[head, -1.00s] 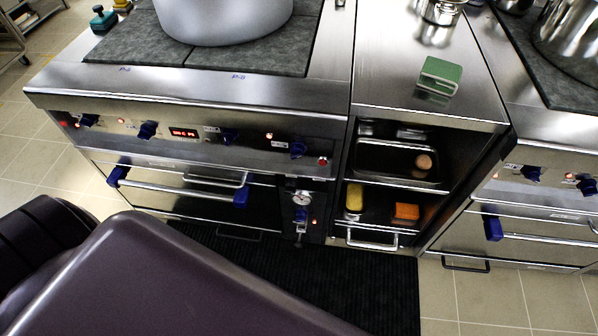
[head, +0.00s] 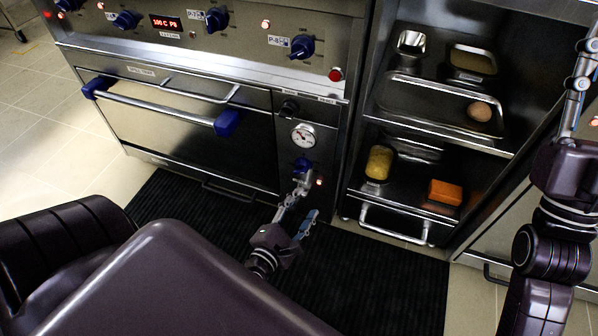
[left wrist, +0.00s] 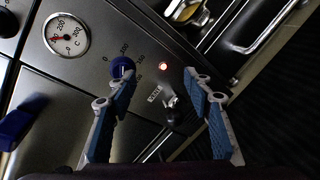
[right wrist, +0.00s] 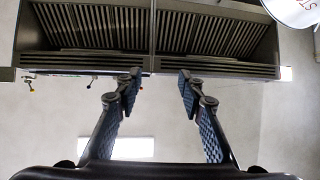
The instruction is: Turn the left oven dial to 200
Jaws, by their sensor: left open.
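The left oven (head: 175,110) has a small panel at its right with a round white gauge (head: 303,135) and a blue dial (head: 303,166) below it. In the left wrist view the dial (left wrist: 122,67) has numbers around it, including 200; its pointer setting is unclear. The gauge (left wrist: 67,34) sits up and left of it. My left gripper (head: 309,198) is open and empty, just in front of and below the dial. In the left wrist view, the left finger's tip overlaps the dial's lower edge; contact is unclear. My right gripper (right wrist: 158,80) is open and empty, raised at the right.
The oven door has a long handle with blue ends (head: 228,123). Right of the panel, open shelves hold a tray (head: 440,100), a yellow item (head: 379,162) and an orange block (head: 445,192). A dark mat (head: 350,270) lies on the floor. A hood (right wrist: 220,30) hangs overhead.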

